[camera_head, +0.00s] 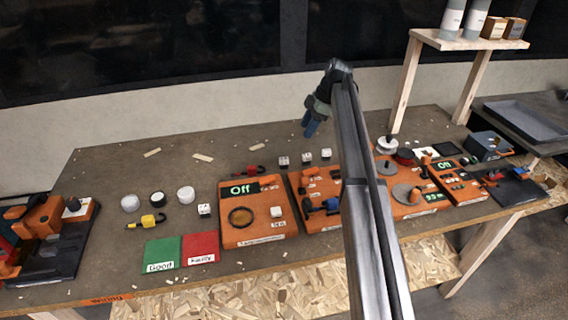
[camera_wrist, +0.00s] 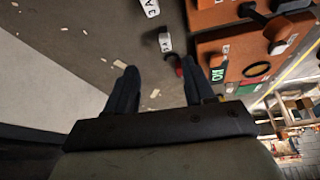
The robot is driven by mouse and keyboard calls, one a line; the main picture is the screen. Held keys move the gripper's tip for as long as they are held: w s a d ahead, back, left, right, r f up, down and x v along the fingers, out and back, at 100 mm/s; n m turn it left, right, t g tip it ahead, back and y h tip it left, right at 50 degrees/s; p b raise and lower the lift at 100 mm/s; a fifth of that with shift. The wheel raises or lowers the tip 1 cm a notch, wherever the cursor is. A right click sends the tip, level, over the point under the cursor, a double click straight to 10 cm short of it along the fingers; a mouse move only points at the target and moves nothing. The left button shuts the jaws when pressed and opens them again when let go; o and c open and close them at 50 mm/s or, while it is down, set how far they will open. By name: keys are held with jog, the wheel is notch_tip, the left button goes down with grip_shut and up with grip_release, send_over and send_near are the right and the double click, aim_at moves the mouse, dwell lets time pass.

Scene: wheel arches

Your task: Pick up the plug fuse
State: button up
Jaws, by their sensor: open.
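My gripper (camera_head: 310,126) is above the back of the workbench, with its fingers pointing down. In the wrist view its two dark fingers (camera_wrist: 160,82) are apart with nothing between them. I cannot tell for sure which part is the plug fuse. Small white blocks with dark lettering stand on the bench: a left one (camera_head: 284,161), a middle one (camera_head: 306,158) and a right one (camera_head: 326,154). Two lettered white blocks show in the wrist view, a near one (camera_wrist: 165,42) and a far one (camera_wrist: 151,8), both beyond the fingertips. A similar block (camera_head: 204,210) stands further left.
Orange test stations (camera_head: 250,236) line the bench front. Green (camera_head: 162,252) and red (camera_head: 200,246) mats lie left of them. White round parts (camera_head: 157,198) and a yellow-black part (camera_head: 148,220) stand nearby. A shelf (camera_head: 468,42) rises back right. The back left bench is mostly clear.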

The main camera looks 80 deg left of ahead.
jog(key=s, duration=0.2)
send_over(284, 158)
jog(key=w, duration=0.3)
notch_tip(284, 158, down, 8)
jog(key=r, duration=0.1)
jog(key=shift+h, duration=0.3)
jog(key=shift+x, duration=2.9)
jog(key=shift+s+d+r, duration=0.1)
jog(key=shift+s+d, duration=0.05)
jog(key=shift+c, duration=0.2)
grip_shut()
